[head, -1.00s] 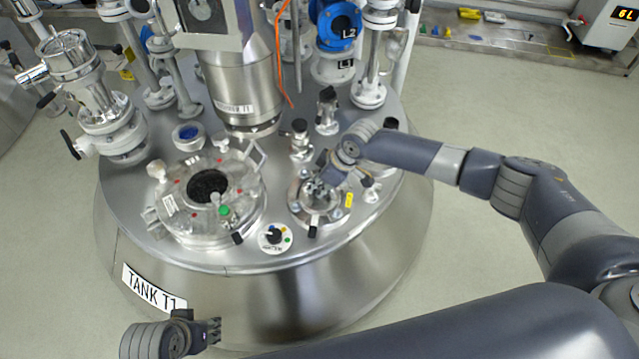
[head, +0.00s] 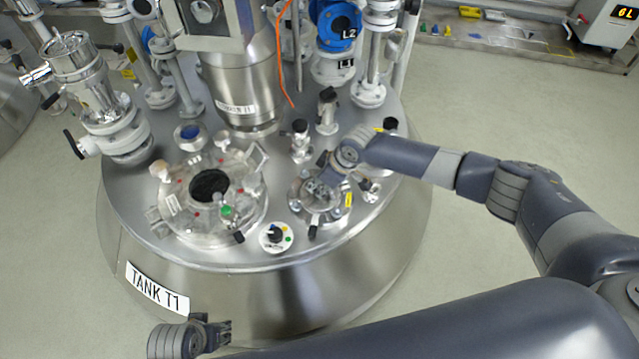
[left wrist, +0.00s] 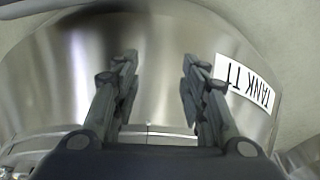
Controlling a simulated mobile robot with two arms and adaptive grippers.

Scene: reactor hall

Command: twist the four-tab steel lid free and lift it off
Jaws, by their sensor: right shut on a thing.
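The round steel lid (head: 316,208) sits on a small flanged port at the right front of the tank top. Its tabs are too small and too covered to tell one by one. My right gripper (head: 318,189) reaches down over the lid from the upper right and is shut on it; the fingers hide its middle. The lid still looks seated low on the port. My left gripper (head: 226,335) is empty, low in front of the tank wall. In the left wrist view its two fingers (left wrist: 157,90) stand wide apart with only the tank wall behind them.
A larger glass-covered manway (head: 185,215) lies left of the port. A small dial (head: 276,237) is in front of it, and valves (head: 300,140) stand behind. The tank label (head: 157,289) is on the front wall. Floor is open at right.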

